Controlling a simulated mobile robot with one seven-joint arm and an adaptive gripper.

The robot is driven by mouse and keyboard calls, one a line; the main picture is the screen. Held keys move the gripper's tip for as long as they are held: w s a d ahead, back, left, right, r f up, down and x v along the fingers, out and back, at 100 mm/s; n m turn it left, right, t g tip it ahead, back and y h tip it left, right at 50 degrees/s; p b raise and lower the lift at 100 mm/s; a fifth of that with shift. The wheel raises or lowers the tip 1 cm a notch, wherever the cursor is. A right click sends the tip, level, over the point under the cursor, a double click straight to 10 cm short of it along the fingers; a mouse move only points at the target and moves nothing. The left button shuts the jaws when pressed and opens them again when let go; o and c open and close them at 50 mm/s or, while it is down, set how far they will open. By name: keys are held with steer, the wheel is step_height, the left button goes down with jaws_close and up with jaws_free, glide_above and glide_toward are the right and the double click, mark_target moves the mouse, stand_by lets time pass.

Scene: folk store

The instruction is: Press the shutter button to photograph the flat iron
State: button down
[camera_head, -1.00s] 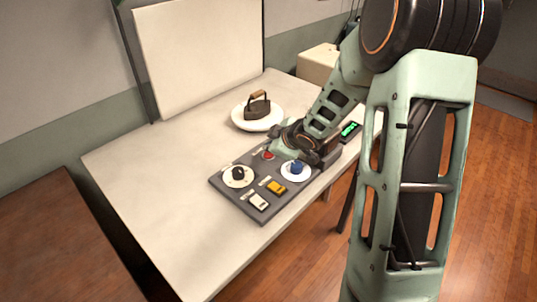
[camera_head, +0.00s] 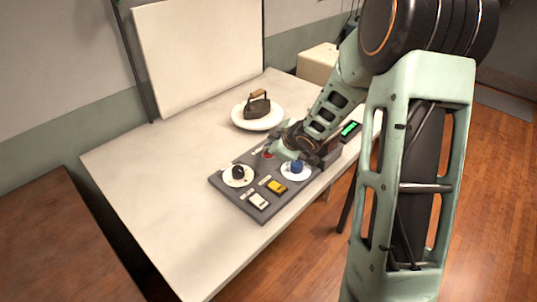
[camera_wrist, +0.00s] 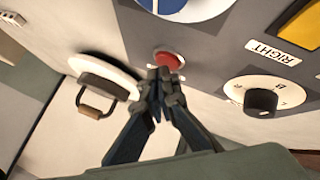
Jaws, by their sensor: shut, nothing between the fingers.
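The flat iron (camera_head: 258,106), dark with a brown handle, sits on a round white plate (camera_head: 243,122) at the back of the table. In the wrist view the iron's handle (camera_wrist: 96,104) and the plate (camera_wrist: 124,72) show at left. The red button (camera_head: 268,156) is on the dark grey control panel (camera_head: 220,183); in the wrist view the button (camera_wrist: 170,59) is just beyond my fingertips. My gripper (camera_wrist: 165,76) is shut and empty, its tips overlapping the button's near edge in view. I cannot tell whether they touch it.
A small green-lit display (camera_head: 349,129) is behind my arm. A white backdrop board (camera_head: 200,55) stands behind. The table's left side is clear.

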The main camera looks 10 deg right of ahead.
mark_target(269, 155)
steer(key=shift+f+b, duration=0.4)
steer(key=shift+f, duration=0.05)
stand_by(0.6)
steer(key=shift+r+p, duration=0.9)
steer(key=shift+p, duration=0.05)
steer(key=shift+r, duration=0.1)
step_height(269, 155, up, 5)
steer(key=p, duration=0.5)
stand_by(0.6)
